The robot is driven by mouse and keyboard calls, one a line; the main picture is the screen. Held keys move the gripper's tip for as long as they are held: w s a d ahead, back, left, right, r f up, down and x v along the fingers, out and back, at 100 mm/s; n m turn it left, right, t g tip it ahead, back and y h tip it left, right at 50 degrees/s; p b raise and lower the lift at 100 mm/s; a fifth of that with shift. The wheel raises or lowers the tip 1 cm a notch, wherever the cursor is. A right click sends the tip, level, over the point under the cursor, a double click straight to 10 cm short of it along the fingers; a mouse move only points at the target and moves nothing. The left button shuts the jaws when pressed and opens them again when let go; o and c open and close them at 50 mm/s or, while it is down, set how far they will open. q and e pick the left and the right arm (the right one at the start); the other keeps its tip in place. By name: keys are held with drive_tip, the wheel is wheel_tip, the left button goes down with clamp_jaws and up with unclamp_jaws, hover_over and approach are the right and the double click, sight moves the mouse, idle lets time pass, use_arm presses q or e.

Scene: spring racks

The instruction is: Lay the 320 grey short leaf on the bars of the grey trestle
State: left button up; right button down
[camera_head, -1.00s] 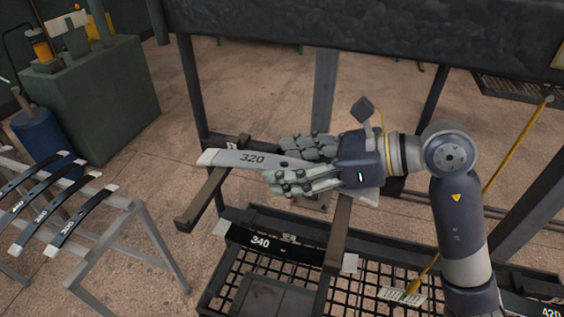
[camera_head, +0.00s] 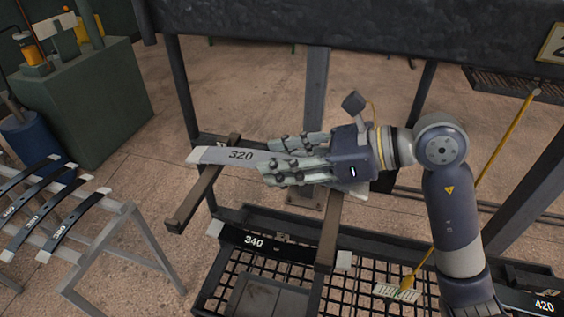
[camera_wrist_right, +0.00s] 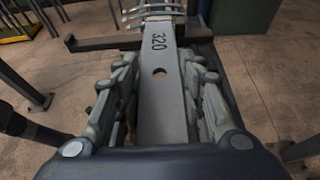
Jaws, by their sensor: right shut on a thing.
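The grey short leaf marked 320 (camera_head: 232,154) has pale ends and lies across the two brown rack bars, with its left end over the left bar (camera_head: 205,190) and its other end near the right bar (camera_head: 333,232). I cannot tell if it still rests on them. My right gripper (camera_head: 268,168) is shut on the leaf at its middle. In the right wrist view the leaf (camera_wrist_right: 162,100) runs between the fingers. The grey trestle (camera_head: 130,235) stands at the left and bears several dark leaves (camera_head: 75,215). My left gripper is not in view.
A dark leaf marked 340 (camera_head: 270,245) lies below on the rack, above a black mesh shelf (camera_head: 345,297). A dark beam (camera_head: 360,22) crosses the top. A green cabinet (camera_head: 90,105) and a blue drum (camera_head: 30,140) stand behind the trestle. Floor shows between rack and trestle.

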drive_tip(key=shift+r+b, duration=0.55)
drive_tip(key=shift+r, duration=1.1)
drive_tip(key=a+b, duration=0.1)
drive_tip(key=a, duration=0.4)
drive_tip(key=s+a+r+b, duration=0.1)
drive_tip(key=a, duration=0.3)
drive_tip(key=a+b, duration=0.2)
drive_tip(key=a, duration=0.3)
drive_tip(key=shift+s+a+r, duration=0.15)
drive_tip(key=shift+s+a, duration=0.15)
drive_tip(key=shift+s, duration=0.1)
drive_tip(key=shift+s+a+r, duration=0.1)
drive_tip(key=shift+a, duration=0.55)
drive_tip(key=c, duration=1.9)
unclamp_jaws()
drive_tip(key=c, duration=0.4)
drive_tip(key=shift+o, duration=0.2)
